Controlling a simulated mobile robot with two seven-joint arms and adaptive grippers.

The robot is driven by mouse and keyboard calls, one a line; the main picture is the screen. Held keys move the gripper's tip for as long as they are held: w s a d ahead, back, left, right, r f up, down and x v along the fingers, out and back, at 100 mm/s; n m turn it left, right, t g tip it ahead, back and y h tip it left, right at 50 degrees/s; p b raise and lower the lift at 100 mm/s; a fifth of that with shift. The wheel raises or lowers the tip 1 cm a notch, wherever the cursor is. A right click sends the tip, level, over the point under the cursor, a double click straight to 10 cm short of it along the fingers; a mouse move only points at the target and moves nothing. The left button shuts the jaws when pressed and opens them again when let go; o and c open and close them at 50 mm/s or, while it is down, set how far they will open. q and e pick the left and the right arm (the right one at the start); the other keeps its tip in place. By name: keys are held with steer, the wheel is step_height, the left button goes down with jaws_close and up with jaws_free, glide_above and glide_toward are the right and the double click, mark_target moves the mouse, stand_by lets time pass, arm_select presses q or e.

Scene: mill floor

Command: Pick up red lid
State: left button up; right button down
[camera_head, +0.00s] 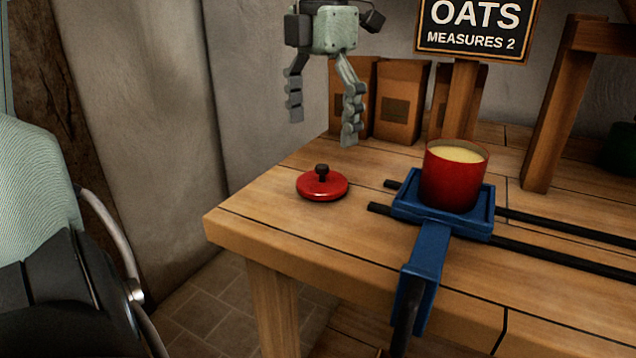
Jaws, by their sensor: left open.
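The red lid (321,186) lies flat on the wooden table, near its left corner. It is round and shiny, with a dark knob (322,170) standing up at its centre. My left gripper (321,128) hangs above the lid with its fingers pointing down. It is open and empty, its two fingers wide apart, and a gap shows between the fingertips and the knob. My right gripper is not in view.
A red pot (453,178) with pale contents stands on a blue carriage (417,210) on dark rails (560,227). Brown bags (402,100) stand behind, beside an "OATS MEASURES 2" sign (475,28). A wooden post (556,110) rises at right. The table (262,214) around the lid is clear.

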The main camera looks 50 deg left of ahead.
mark_target(321, 166)
arm_select(q)
steer(key=f, duration=0.6)
steer(key=shift+s+d+f, duration=0.15)
steer(key=shift+d+f, duration=0.2)
steer(key=shift+f, duration=0.05)
steer(key=c, duration=1.1)
steer(key=shift+s, duration=0.1)
steer(key=c, duration=0.3)
